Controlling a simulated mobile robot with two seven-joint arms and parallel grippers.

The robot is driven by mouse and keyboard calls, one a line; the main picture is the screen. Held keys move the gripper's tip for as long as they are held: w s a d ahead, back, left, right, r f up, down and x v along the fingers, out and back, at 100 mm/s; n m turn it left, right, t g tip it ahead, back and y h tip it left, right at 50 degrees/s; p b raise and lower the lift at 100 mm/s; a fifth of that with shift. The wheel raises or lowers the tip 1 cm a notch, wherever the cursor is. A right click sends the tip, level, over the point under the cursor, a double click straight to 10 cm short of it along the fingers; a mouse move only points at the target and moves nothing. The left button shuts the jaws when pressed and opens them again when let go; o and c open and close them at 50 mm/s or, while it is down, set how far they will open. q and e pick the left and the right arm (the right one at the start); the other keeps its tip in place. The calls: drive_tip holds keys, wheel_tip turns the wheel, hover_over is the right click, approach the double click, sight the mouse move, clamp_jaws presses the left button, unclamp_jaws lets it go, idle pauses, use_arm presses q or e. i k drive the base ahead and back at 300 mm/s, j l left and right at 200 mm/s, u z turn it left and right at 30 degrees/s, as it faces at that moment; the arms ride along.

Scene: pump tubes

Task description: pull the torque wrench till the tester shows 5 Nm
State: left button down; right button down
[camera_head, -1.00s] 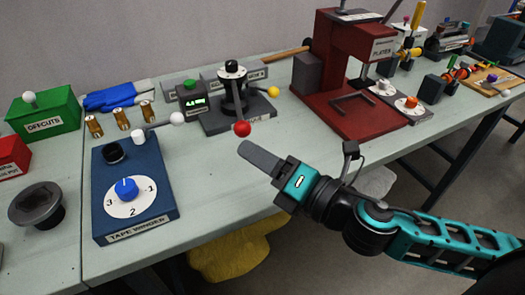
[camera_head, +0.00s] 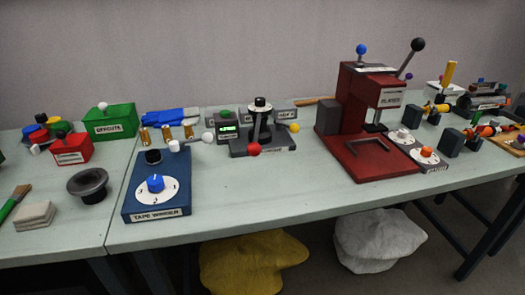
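The tester is a dark grey device (camera_head: 262,140) near the back of the bench, with a black column and knob on top. A small box with a lit green display (camera_head: 228,128) stands at its left; its digits are too small to read. A red ball (camera_head: 253,149) is at the front of the device and a yellow ball (camera_head: 294,127) at its right. I cannot tell which of these belongs to the torque wrench. Neither of my grippers is in view.
A red press (camera_head: 368,120) stands to the right. The bench (camera_head: 262,184) is clear in front of the tester. Yellow and white sacks lie below.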

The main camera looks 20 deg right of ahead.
sight(254, 149)
drive_tip(key=l+u, duration=0.4)
drive_tip(key=k+l+u, duration=0.1)
drive_tip(key=l+u, duration=0.15)
drive_tip(key=u, duration=0.15)
drive_tip(key=k+l+u, duration=0.1)
drive_tip(key=l, duration=0.3)
drive_tip(key=k+l+u, duration=0.15)
drive_tip(key=k+l, duration=0.15)
drive_tip(key=i+l, duration=0.2)
